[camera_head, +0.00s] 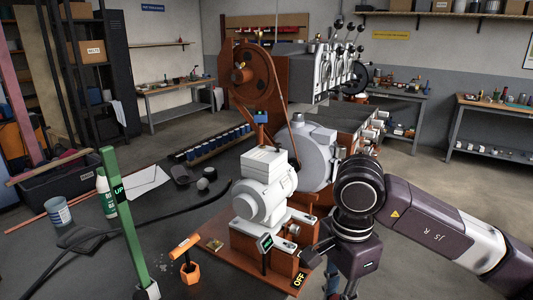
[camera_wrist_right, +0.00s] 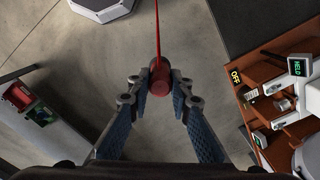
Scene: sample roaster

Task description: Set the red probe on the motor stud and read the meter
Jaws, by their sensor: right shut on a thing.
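My right gripper (camera_wrist_right: 161,88) is shut on the red probe (camera_wrist_right: 160,76) in the right wrist view, above the floor and left of the motor's base. A thin red line runs from the probe to the top edge; I cannot tell if it is lead or tip. The white motor (camera_head: 264,198) stands on an orange-brown base (camera_wrist_right: 255,116). Metal fittings (camera_wrist_right: 283,104) show on the base; I cannot tell which is the stud. A small display (camera_wrist_right: 298,65) reads HELD; another small display (camera_head: 265,243) is by the motor. The probe is hidden in the head view. My left gripper is out of view.
A green post (camera_head: 126,215) marked UP stands at the left of the dark bench. An OFF label (camera_head: 299,280) marks the base's front corner. A belt-driven wheel (camera_head: 246,76) stands behind.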

